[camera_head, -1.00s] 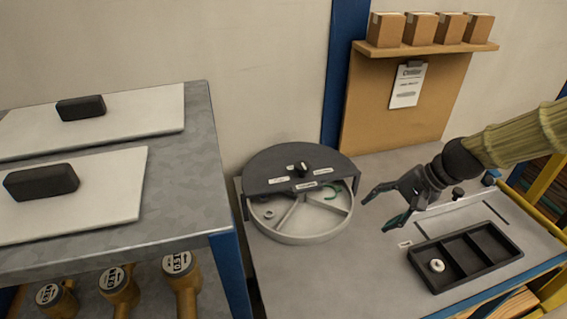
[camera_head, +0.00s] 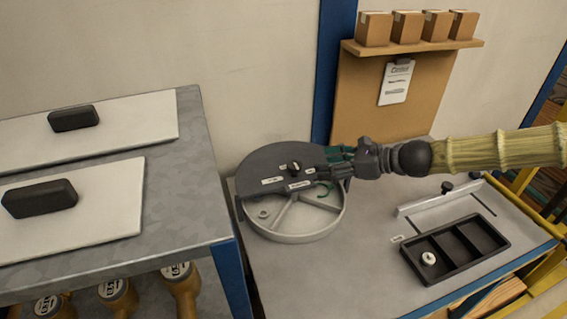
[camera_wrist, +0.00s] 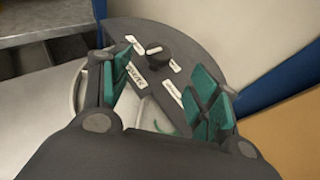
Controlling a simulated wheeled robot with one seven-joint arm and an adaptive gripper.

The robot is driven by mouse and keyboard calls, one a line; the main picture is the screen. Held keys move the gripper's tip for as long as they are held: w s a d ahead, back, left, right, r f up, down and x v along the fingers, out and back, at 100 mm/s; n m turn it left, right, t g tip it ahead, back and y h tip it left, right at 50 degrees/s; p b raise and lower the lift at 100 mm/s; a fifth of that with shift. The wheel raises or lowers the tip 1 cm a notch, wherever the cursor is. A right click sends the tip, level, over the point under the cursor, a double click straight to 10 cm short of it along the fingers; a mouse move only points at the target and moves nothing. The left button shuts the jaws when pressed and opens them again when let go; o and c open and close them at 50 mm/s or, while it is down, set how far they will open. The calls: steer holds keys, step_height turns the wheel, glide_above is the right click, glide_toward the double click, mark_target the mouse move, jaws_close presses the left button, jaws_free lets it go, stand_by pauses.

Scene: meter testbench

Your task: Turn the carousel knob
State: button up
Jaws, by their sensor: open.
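The carousel (camera_head: 290,236) is a round, light-grey tray with compartments, its back half under a dark cover (camera_head: 262,162). The carousel knob (camera_head: 295,166) is black with a light pointer mark and stands on the cover among white labels. In the wrist view the knob (camera_wrist: 157,51) shows beyond and between the fingers. My gripper (camera_head: 333,166) is open, with green finger pads, over the right side of the carousel. The knob is to the left of the fingertips in the head view, and the gripper is apart from it. A green ring-like part (camera_head: 326,189) lies in one compartment and a small grey ring (camera_head: 264,213) in another.
A black divided tray (camera_head: 455,250) with a white round part (camera_head: 428,258) is at the bench's right. A metal table (camera_head: 190,150) with white boards stands left, higher than the bench. A board with a shelf of boxes (camera_head: 410,45) stands behind.

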mark_target(296, 164)
steer(key=shift+w+a, duration=0.1)
steer(key=shift+w, duration=0.05)
steer(key=shift+p+x, duration=0.75)
steer(key=shift+x, duration=4.55)
